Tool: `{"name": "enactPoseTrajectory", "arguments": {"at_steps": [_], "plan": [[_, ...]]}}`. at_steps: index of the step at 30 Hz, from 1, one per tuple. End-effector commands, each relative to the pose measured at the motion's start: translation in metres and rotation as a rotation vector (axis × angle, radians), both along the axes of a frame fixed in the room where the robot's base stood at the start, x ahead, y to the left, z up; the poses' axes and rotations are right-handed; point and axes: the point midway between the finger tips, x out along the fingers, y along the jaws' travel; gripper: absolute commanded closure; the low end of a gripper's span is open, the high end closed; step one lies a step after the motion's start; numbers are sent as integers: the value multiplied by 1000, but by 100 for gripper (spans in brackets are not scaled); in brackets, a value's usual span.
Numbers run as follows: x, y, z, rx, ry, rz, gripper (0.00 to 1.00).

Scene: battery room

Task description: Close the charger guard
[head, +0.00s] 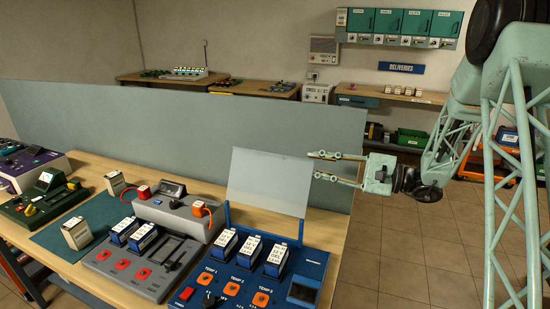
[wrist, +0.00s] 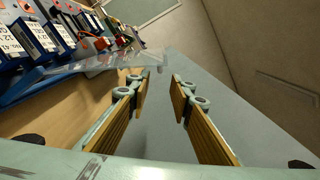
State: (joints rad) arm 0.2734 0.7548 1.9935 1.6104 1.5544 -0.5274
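The charger guard (head: 268,181) is a clear, pale panel standing raised, tilted up from the back of the blue charger (head: 310,268) on blue side arms. In the wrist view the guard (wrist: 112,62) appears as a see-through sheet ahead and left of the fingers. Several white-topped batteries (head: 248,250) stand in the charger's slots below it. My gripper (head: 317,165) is at the guard's upper right edge, fingers pointing left. Its fingers (wrist: 160,82) are apart with nothing between them. I cannot tell whether a fingertip touches the guard.
A grey-green partition (head: 150,130) runs behind the workbench. A grey charger (head: 150,262) with batteries and an orange-plugged unit (head: 178,215) stand left of the blue charger. A green mat (head: 68,238) lies further left. Open floor is on the right.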

Motion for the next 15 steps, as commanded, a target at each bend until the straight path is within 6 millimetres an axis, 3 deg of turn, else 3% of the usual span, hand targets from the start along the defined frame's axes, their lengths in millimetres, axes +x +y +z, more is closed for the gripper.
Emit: {"name": "enactPoseTrajectory", "arguments": {"at_steps": [8,15], "plan": [[3,10,0,1,0,1,80],[10,31,0,0,-1,1,80]]}}
